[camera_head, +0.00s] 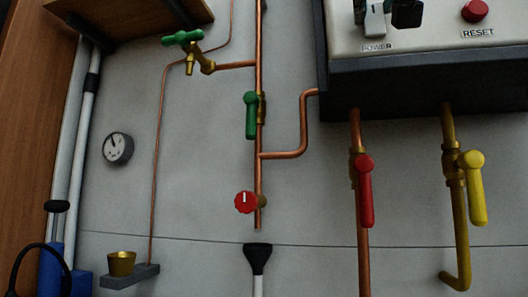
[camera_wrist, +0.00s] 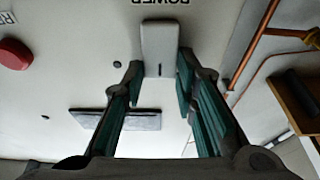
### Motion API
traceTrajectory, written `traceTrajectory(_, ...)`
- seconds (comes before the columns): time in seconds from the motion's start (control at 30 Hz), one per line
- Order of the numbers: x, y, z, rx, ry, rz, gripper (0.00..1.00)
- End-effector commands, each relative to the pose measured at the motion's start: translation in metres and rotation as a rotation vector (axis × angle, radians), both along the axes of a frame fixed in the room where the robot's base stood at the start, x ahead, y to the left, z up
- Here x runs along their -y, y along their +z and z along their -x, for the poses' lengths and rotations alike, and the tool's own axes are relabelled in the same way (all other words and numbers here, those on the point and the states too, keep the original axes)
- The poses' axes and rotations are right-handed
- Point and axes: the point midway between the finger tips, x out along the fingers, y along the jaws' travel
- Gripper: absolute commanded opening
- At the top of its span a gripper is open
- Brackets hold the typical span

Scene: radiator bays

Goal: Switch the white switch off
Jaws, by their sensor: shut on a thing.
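The white switch (camera_head: 375,24) is a pale lever on the light panel front of a dark-edged box at the upper right of the head view, just above the word POWER. It also shows at the top middle of the wrist view (camera_wrist: 160,44), where the lettering is upside down. My gripper (camera_wrist: 159,72) is shut on the switch, with one green-padded finger at each side of it. In the head view, the dark fingertips of my gripper (camera_head: 383,10) flank the switch. The rest of the gripper is cut off by the top edge there.
A red RESET button (camera_head: 475,10) sits right of the switch. Below the box are a red-handled valve (camera_head: 366,190) and a yellow-handled valve (camera_head: 476,188). Copper pipes, a green lever valve (camera_head: 251,115) and a red knob (camera_head: 245,202) are to the left.

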Motion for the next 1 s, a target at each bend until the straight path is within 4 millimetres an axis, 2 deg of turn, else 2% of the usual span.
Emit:
traceTrajectory(0.57, -0.0002, -0.0009, 0.0002, 0.039, 0.000, 0.015, 0.00)
traceTrajectory(0.6, -0.0002, -0.0009, 0.0002, 0.039, 0.000, 0.015, 0.36)
traceTrajectory(0.67, -0.0002, -0.0009, 0.0003, 0.039, 0.000, 0.015, 0.47)
traceTrajectory(1.0, -0.0010, -0.0017, 0.0027, 0.040, 0.001, 0.014, 0.47)
